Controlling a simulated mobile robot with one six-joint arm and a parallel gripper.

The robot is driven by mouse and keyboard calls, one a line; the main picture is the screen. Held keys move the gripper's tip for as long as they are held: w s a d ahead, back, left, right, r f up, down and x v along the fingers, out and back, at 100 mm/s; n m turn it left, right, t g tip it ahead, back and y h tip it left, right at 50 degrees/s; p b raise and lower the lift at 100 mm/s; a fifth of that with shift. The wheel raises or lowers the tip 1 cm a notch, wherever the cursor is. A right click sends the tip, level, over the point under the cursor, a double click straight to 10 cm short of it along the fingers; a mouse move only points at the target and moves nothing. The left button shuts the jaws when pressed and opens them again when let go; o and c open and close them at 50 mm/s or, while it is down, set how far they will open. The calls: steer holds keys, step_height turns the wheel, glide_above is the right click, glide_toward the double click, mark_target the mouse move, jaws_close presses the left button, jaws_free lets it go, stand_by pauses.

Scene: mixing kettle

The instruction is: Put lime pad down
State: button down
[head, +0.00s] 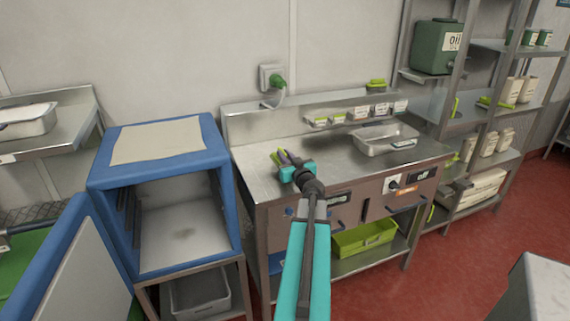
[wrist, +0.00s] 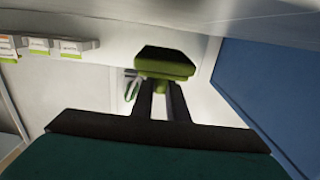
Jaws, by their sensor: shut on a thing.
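My gripper (head: 287,165) is over the left part of the steel counter (head: 330,172) in the head view. It is shut on a lime pad (head: 277,158), of which only a small part shows past the teal wrist. In the wrist view the lime pad (wrist: 165,63), green with a dark top face, sits at the tips of my gripper's two dark fingers (wrist: 162,92). I cannot tell whether the pad touches the counter. Another lime item (head: 376,83) lies on the narrow shelf above the counter.
A steel pan (head: 384,136) stands on the counter's right. Small labelled containers (head: 360,113) line its back. An open blue cabinet (head: 97,180) adjoins the left. A lime bin (head: 364,239) sits below. Storage racks (head: 470,120) stand right.

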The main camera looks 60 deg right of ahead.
steer(key=shift+f+b, duration=0.35)
steer(key=shift+f, duration=1.4)
steer(key=shift+f, duration=0.1)
steer(key=c, duration=1.7)
jaws_free()
steer(key=shift+c, duration=0.2)
steer(key=shift+s, duration=0.1)
steer(key=v, duration=0.9)
steer(key=shift+a, duration=0.1)
steer(key=shift+r+p, duration=0.25)
steer(key=shift+p, duration=0.7)
steer(key=p+v, duration=0.2)
steer(key=p, duration=0.3)
